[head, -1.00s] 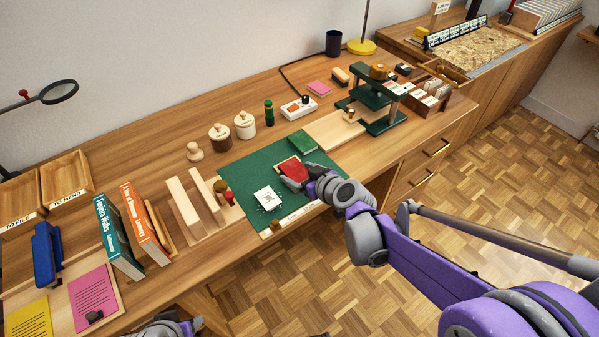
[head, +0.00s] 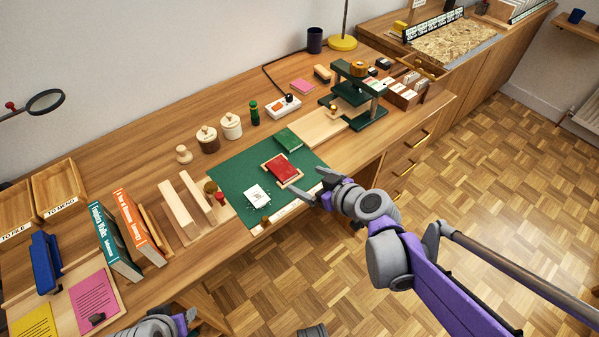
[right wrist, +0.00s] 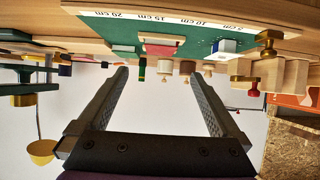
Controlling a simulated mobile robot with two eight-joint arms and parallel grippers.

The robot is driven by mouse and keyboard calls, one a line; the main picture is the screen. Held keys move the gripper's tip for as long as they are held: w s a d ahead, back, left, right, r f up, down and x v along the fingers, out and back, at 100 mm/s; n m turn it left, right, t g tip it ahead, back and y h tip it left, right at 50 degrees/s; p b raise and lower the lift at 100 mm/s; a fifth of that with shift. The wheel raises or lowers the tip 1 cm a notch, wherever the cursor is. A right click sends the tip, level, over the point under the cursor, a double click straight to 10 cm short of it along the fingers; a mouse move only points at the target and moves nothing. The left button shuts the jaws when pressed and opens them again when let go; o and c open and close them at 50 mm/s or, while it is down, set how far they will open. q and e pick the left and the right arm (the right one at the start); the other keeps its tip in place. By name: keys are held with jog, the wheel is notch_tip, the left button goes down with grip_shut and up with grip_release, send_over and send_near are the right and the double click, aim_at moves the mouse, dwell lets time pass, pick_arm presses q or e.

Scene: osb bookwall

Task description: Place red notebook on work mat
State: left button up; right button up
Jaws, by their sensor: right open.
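The red notebook (head: 284,169) lies flat on the green work mat (head: 232,178), with a light tan edge showing around it. It also shows in the right wrist view (right wrist: 161,50), where the picture is upside down. My right gripper (head: 318,187) is open and empty, off the front right of the notebook near the mat's front edge, apart from the notebook. Its two spread fingers (right wrist: 158,98) have nothing between them in the right wrist view. Part of my left arm shows at the bottom edge of the head view; its fingertips cannot be made out.
A dark green press (head: 356,98) stands to the right. Upright books (head: 138,228) stand to the left. Jars (head: 231,126) stand behind the mat.

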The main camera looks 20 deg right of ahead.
jog(key=s+f+m+g+h, duration=0.2)
jog(key=s+f+g, duration=0.1)
jog(key=s, duration=0.7)
jog(key=s+f+m+g+h, duration=0.2)
jog(key=s+f+g, duration=0.1)
jog(key=s, duration=0.7)
jog(key=shift+a+g, duration=0.2)
jog(key=shift+g, duration=0.1)
